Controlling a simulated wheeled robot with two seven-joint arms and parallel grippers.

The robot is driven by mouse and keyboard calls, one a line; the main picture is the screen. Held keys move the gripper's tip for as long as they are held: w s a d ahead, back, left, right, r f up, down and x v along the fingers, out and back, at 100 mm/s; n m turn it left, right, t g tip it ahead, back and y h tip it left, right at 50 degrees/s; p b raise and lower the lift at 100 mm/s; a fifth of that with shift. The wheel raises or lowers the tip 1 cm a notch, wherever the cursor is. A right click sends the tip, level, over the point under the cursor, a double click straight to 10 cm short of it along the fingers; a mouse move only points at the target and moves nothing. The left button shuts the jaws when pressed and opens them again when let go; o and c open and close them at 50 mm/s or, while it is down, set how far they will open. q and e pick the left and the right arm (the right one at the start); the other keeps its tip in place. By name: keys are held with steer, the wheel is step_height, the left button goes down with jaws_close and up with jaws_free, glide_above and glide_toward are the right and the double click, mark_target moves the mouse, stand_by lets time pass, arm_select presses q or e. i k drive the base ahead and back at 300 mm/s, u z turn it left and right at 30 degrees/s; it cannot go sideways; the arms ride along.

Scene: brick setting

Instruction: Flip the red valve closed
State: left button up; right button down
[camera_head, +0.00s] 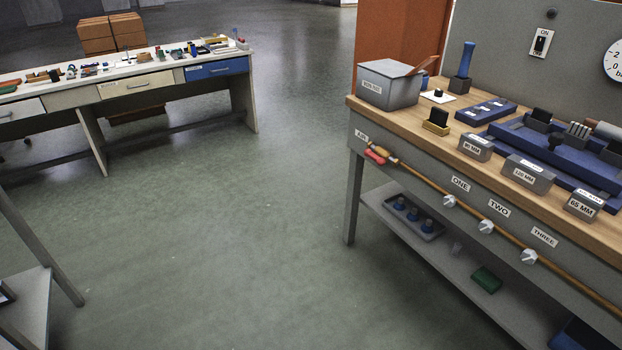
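The red valve handle (375,156) is at the left end of a copper-coloured pipe (418,177) on the front of the workbench at the right. It sits just below a label that seems to read "AIR". The handle is small in the picture and appears to lie roughly along the pipe, though its exact angle is hard to tell. Neither of my grippers shows in the head view, and nothing touches the valve.
The workbench (356,122) carries a grey lidded box (388,88), blue fixtures and labelled blocks. White knobs (449,202) sit along the pipe. A lower shelf (458,262) holds parts. A cluttered desk (165,84) stands at back left. The floor between is clear.

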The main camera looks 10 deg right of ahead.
mark_target(381, 161)
steer(key=u, duration=0.2)
steer(key=k, duration=0.4)
steer(key=u, duration=0.7)
steer(key=i, duration=1.1)
steer(key=z, duration=0.65)
steer(key=i, duration=0.85)
steer(key=z, duration=0.8)
